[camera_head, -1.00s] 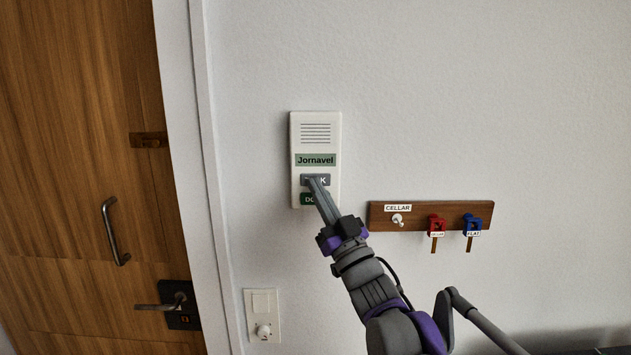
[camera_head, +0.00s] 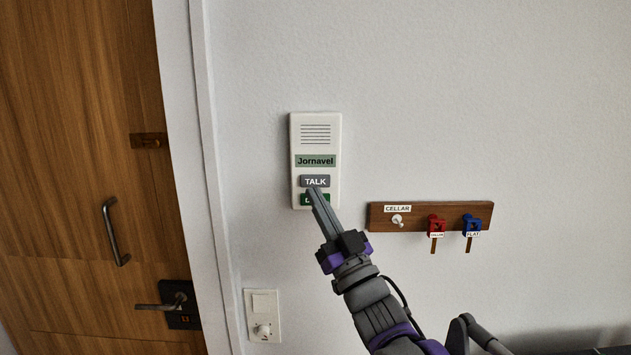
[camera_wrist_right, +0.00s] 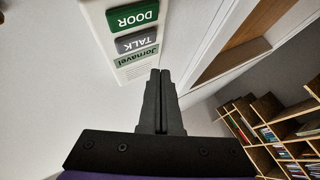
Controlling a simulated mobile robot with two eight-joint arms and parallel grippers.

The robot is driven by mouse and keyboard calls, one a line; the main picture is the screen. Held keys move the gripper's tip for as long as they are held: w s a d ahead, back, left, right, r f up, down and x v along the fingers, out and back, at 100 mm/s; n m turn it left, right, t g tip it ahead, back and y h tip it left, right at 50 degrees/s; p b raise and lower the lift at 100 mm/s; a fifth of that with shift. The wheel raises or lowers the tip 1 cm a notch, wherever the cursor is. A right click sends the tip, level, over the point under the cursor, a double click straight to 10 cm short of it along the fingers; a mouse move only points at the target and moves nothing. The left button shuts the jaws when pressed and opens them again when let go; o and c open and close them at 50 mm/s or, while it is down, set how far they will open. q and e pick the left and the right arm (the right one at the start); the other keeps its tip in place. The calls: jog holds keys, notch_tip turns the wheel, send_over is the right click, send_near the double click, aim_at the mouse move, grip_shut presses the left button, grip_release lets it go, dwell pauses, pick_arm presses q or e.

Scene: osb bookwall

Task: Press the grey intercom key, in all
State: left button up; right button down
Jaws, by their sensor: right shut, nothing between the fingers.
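The white intercom (camera_head: 316,137) hangs on the wall, with a speaker grille and a green label reading Jornavel. In the right wrist view the grey key (camera_wrist_right: 136,42) and the green DOOR key (camera_wrist_right: 133,15) appear upside down, and the shut fingers (camera_wrist_right: 160,75) look apart from the panel. My left gripper is not in view.
A wooden door (camera_head: 85,180) with handles is at the left. A wooden key rack (camera_head: 350,215) marked CELLAR, with red and blue tagged keys, is right of the intercom. A switch plate (camera_head: 262,304) is below. The wall above is bare.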

jog(key=shift+s, duration=0.95)
jog(key=s+d+f+m+g+h, duration=0.25)
jog(key=d+f+h, duration=0.35)
jog(key=f, duration=0.4)
jog(key=s+d+f+m+g+h, duration=0.1)
jog(key=d+f+m+g+h, duration=0.2)
jog(key=d+f+h, duration=0.5)
jog(key=s+d+f+g, duration=0.1)
jog(key=s+f+g, duration=0.4)
jog(key=s+f, duration=0.5)
jog(key=s+d+f+g+y, duration=0.1)
jog(key=s+f+g, duration=0.4)
jog(key=s+f, duration=0.6)
notch_tip(320, 180, down, 4)
jog(key=shift+s+d+f+m, duration=0.2)
jog(key=shift+d+m, duration=0.25)
jog(key=shift+d, duration=0.15)
